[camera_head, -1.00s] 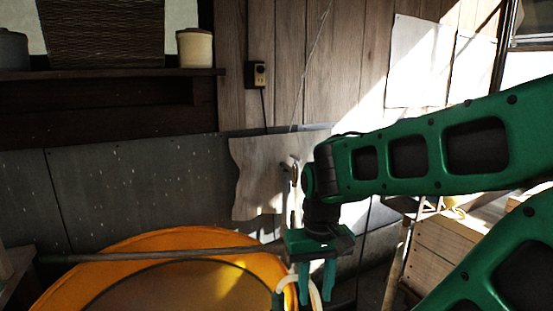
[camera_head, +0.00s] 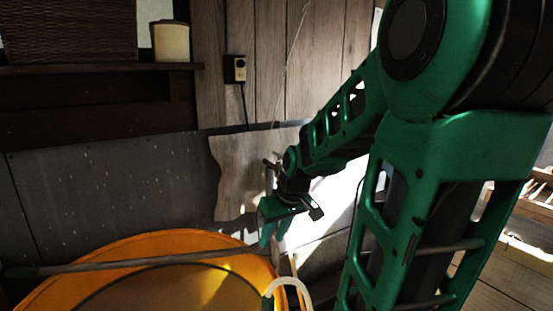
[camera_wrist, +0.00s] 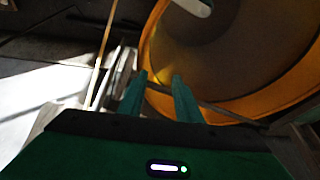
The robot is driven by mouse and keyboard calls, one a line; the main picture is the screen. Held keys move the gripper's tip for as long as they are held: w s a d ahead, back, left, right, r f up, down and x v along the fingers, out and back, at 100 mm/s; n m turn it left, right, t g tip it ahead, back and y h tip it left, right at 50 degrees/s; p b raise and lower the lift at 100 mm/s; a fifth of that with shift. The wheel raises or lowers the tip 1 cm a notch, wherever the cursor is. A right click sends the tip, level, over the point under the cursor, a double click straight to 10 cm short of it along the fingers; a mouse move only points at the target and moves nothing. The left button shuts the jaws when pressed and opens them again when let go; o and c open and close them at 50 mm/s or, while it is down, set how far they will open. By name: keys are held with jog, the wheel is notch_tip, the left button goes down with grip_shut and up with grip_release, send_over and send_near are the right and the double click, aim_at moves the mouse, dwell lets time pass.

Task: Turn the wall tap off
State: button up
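The wall tap (camera_head: 269,170) sticks out from a pale wooden board on the wall in the head view, just left of my wrist. It is small and partly hidden by my arm, so I cannot tell its handle's position. My gripper (camera_head: 270,240) is below the tap, fingers pointing down, near the back rim of the orange tub. In the wrist view my gripper (camera_wrist: 160,78) has its two green fingers apart with nothing held between them. I cannot make out the tap in the wrist view.
The orange tub (camera_head: 130,245) stands below, with a long rod (camera_head: 130,263) across it. A pale curved hose (camera_head: 290,283) is at its right edge. A socket (camera_head: 236,69) and a shelf (camera_head: 90,68) with a jar (camera_head: 171,41) are above. Wooden furniture (camera_head: 500,270) stands at the right.

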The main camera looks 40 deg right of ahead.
jog(key=w+d+r+n+t, duration=0.15)
jog(key=w+d+t, duration=0.4)
jog(key=w, duration=0.75)
jog(key=t+h, duration=0.4)
jog(key=t, duration=0.4)
send_near(278, 155)
jog(key=x, duration=1.1)
jog(key=shift+d+f, duration=0.25)
jog(key=shift+d, duration=0.2)
grip_shut()
